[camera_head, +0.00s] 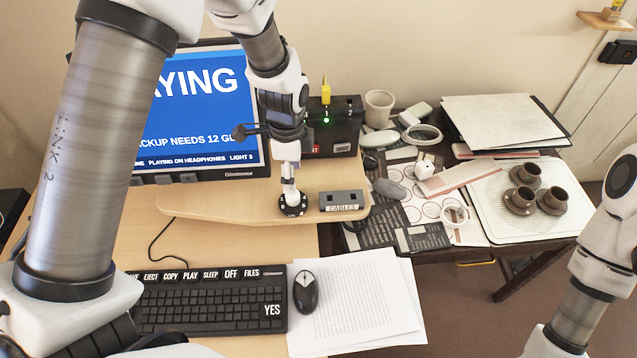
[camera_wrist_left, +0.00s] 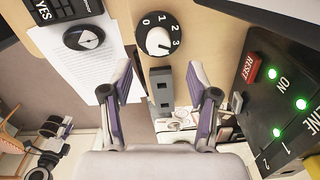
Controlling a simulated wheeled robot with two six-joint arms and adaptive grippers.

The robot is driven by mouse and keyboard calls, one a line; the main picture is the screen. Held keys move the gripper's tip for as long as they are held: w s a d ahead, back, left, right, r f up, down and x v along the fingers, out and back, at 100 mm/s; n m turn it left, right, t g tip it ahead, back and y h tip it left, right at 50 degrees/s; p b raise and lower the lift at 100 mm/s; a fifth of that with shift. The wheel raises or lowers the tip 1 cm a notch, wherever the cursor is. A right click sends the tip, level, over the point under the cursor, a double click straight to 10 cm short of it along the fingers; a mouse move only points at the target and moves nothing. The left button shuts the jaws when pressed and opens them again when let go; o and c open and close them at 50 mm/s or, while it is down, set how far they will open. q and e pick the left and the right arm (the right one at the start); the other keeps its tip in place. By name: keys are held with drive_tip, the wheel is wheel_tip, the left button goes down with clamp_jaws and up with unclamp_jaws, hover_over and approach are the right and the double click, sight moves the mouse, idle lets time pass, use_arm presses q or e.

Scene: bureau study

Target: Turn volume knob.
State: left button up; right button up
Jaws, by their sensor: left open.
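The volume knob (camera_wrist_left: 158,40) is a round black dial with white numbers 0 to 3 and a pale centre, on the wooden shelf edge in the left wrist view. In the head view its black disc (camera_head: 292,209) shows partly, the rest behind my left gripper. My left gripper (camera_head: 290,188) points down just over the knob, seen edge-on. In the left wrist view its two fingers (camera_wrist_left: 160,75) are apart and empty, with the knob beyond their tips. I cannot read the knob's setting surely. My right gripper is out of view; only part of that arm shows at the right.
A grey CABLES block (camera_head: 341,201) sits right of the knob. A black box (camera_head: 335,128) with a green light and yellow plug stands behind. The monitor (camera_head: 205,105) is at the back left. The keyboard (camera_head: 210,305), mouse (camera_head: 306,291) and papers (camera_head: 360,310) lie in front.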

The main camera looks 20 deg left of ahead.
sight(293, 198)
use_arm(q)
wheel_tip(293, 198, down, 7)
drive_tip(key=shift+s+p, duration=0.1)
drive_tip(key=shift+p, duration=0.35)
drive_tip(key=shift+s+r, duration=0.1)
drive_tip(key=shift+c, duration=0.7)
clamp_jaws()
